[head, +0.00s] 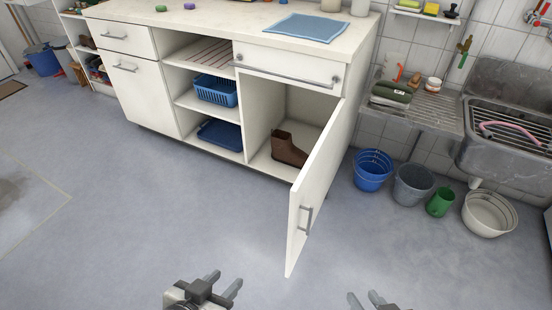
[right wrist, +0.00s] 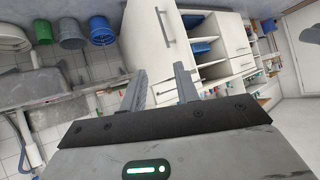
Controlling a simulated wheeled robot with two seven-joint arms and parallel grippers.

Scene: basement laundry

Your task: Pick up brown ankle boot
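The brown ankle boot (head: 288,149) stands on the floor panel of the open right-hand compartment of the white cabinet (head: 160,99). The open cabinet door (head: 316,196) swings out to the right of the boot and hides a little of its lower edge. My left gripper (head: 226,282) is at the bottom of the head view, open and empty, well in front of the cabinet. My right gripper (head: 363,299) is at the bottom edge, partly cut off; the right wrist view shows its fingers (right wrist: 160,88) apart with nothing between them. The boot cannot be made out in the right wrist view.
A blue bucket (head: 372,171), a grey bucket (head: 412,185), a green container (head: 440,203) and a white basin (head: 489,214) stand right of the door, below the sink (head: 505,110). Blue baskets (head: 216,92) fill the middle shelves. The floor (head: 150,215) before the cabinet is clear.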

